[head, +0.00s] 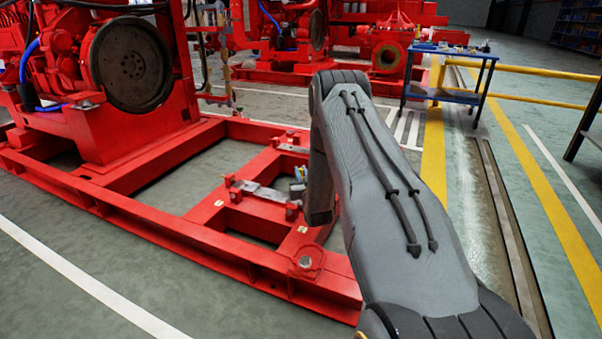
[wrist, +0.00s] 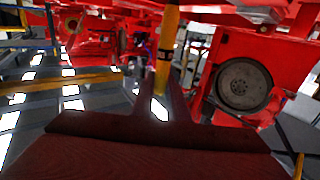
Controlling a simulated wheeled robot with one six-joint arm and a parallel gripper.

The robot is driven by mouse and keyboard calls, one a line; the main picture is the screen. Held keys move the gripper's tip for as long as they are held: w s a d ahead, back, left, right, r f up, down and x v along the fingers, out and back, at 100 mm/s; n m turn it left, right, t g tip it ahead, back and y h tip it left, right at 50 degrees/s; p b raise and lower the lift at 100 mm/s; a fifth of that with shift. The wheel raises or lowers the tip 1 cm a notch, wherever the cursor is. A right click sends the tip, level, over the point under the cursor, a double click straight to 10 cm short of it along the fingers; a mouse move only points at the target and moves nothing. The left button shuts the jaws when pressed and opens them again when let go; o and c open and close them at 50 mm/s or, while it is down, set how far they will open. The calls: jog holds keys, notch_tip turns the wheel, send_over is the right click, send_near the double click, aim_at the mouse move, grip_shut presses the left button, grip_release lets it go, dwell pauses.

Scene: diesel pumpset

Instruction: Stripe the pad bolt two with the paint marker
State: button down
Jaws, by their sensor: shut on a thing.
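In the wrist view my gripper (wrist: 158,92) is shut on the paint marker (wrist: 168,40), a yellow stick with a dark band. In the head view my grey arm hides most or all of the gripper, and the marker cannot be made out. The red skid (head: 190,236) carries small red mounting blocks with bolts, one at the left (head: 235,192) and one at the right (head: 292,211). A grey plate (head: 262,192) lies between them. I cannot tell which bolt is pad bolt two, and no paint stripe can be made out.
An engine with a dark flywheel (head: 131,64) stands on the skid at the left; the flywheel also shows in the wrist view (wrist: 240,84). A blue work table (head: 445,94) with small items and a yellow rail (head: 540,103) stand at the back right. Floor in front is clear.

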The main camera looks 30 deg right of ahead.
jog(key=shift+s, duration=0.3)
jog(key=shift+w, duration=0.1)
dwell(0.5)
jog(key=shift+r+p, duration=0.35)
jog(key=shift+p, duration=0.4)
dwell(1.2)
jog(key=shift+r+p, duration=1.65)
jog(key=shift+r, duration=0.75)
